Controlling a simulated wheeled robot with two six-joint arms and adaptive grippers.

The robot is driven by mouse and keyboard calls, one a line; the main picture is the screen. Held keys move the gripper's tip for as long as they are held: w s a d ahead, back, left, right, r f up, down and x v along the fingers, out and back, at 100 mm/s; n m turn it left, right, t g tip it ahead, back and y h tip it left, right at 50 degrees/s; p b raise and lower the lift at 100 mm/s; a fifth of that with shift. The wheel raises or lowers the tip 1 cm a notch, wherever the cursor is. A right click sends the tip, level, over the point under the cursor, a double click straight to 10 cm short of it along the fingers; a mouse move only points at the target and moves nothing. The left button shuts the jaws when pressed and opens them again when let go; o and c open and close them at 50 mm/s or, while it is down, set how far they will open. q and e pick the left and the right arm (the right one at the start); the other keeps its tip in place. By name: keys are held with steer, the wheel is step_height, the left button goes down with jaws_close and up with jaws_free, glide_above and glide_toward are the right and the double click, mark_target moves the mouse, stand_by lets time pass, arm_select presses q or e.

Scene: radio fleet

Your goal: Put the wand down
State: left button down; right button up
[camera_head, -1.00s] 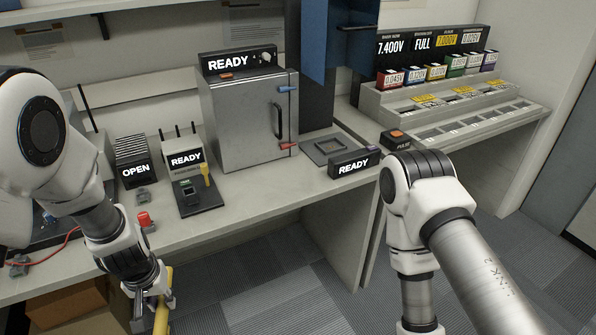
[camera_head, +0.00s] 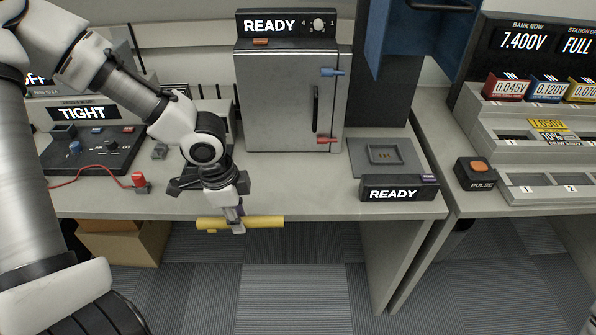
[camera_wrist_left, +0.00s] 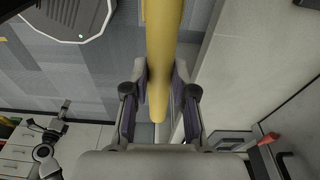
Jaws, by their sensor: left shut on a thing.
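The wand is a yellow rod (camera_head: 265,222), roughly level in the head view. My left gripper (camera_head: 238,222) is shut on it near its middle. They hang at the bench's front edge, over the floor in the picture. In the left wrist view the wand (camera_wrist_left: 166,45) runs from the top edge down between the two fingers (camera_wrist_left: 160,108), its rounded end near the palm. The right gripper is not in view.
The bench (camera_head: 300,195) holds a steel cabinet (camera_head: 285,100), a READY box (camera_head: 392,193), a grey square tray (camera_head: 360,160) and a TIGHT unit (camera_head: 85,140) with a red lead. Bench top is clear before the cabinet. A cardboard box (camera_head: 125,243) stands below.

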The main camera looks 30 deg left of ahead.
arm_select(q)
steer(key=w+p, duration=0.4)
steer(key=w, duration=0.3)
glide_above(287, 195)
steer(key=shift+s+a+f, duration=0.25)
steer(key=shift+s+f, duration=0.15)
steer(key=shift+f, duration=0.1)
steer(key=shift+w+d+f, duration=0.1)
steer(key=shift+w+d, duration=0.05)
steer(key=shift+w, duration=0.1)
step_height(287, 195, down, 3)
steer(key=shift+f+p, duration=0.15)
steer(key=shift+p, duration=0.35)
steer(key=shift+f, duration=0.15)
steer(key=c, duration=0.9)
jaws_free()
steer(key=shift+c, duration=0.2)
